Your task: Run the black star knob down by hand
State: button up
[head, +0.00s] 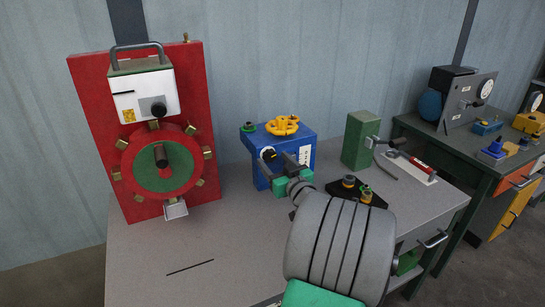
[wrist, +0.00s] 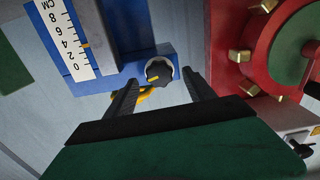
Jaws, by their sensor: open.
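The black star knob (wrist: 158,70) sits in a pale round collar on the face of the blue block (head: 296,146). In the head view the knob (head: 268,154) shows just beside my gripper (head: 282,168), partly covered by it. In the wrist view my gripper (wrist: 162,84) is open, with one dark finger on each side of the knob in the picture. The fingers look apart from the knob. I cannot tell whether the tips reach past it in depth.
A yellow handwheel (head: 283,125) tops the blue block, which carries a centimetre scale (wrist: 66,42). A red panel (head: 90,91) with a green disc stands left, a green block (head: 361,140) right. The front left of the grey bench (head: 230,250) is mostly clear.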

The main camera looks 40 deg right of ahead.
jog(key=shift+x, duration=1)
jog(key=shift+c, duration=0.2)
jog(key=c, duration=1.3)
jog(key=shift+f+m+b, duration=0.15)
jog(key=shift+m+b, duration=0.5)
jog(key=shift+m, duration=1.15)
